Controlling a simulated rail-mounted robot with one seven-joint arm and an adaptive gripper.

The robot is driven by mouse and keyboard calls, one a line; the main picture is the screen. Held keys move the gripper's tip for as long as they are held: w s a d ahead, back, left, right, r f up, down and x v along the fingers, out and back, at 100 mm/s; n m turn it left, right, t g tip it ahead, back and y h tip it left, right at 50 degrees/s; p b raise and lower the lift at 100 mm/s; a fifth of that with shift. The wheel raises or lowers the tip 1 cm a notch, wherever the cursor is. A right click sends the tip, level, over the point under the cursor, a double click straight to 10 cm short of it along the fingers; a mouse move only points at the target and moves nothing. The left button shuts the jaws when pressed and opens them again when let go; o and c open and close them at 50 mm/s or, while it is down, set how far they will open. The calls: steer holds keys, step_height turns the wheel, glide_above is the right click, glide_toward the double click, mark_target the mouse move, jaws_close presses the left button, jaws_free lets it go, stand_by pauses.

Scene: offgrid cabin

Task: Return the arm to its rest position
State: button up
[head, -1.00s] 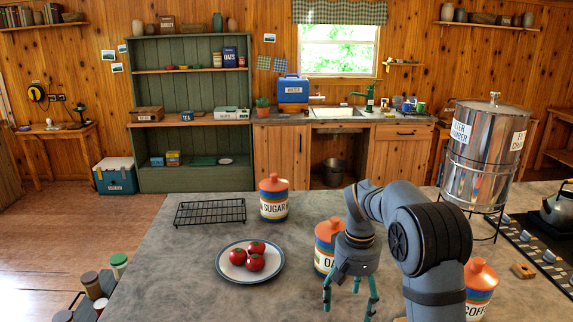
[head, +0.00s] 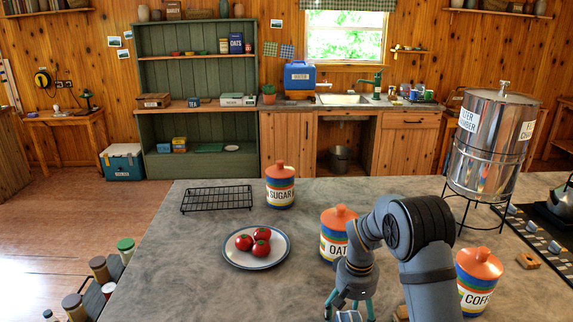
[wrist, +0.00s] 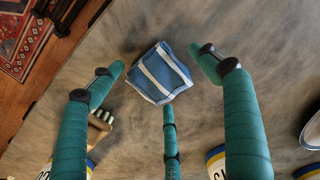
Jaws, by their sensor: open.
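My gripper (head: 350,308) hangs over the near part of the grey counter (head: 200,270), in front of the OATS jar (head: 335,247). Its teal fingers are spread apart with nothing between them in the wrist view (wrist: 160,75). A blue item with white stripes (wrist: 160,73), perhaps a folded cloth or pouch, lies on the counter beyond the fingertips and apart from them. My bent arm covers part of the OATS jar and the counter behind it in the head view. The lowest fingertips are near the picture's bottom edge.
A COFFEE jar (head: 477,285) stands right of my arm, with a steel water urn (head: 487,140) behind. The SUGAR jar (head: 280,187), wire rack (head: 217,199) and plate (head: 235,262) of tomatoes (head: 261,234) sit left. A wooden brush-like item (wrist: 98,130) lies beside a finger.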

stand_by(0.3)
step_height(320, 180, up, 12)
step_height(320, 180, down, 12)
steer(key=shift+s+r, duration=0.15)
steer(key=shift+r, duration=0.05)
steer(key=shift+r+p, duration=0.2)
steer(key=shift+p, duration=0.25)
step_height(320, 180, up, 13)
steer(key=p, duration=1.2)
steer(key=shift+f, duration=0.1)
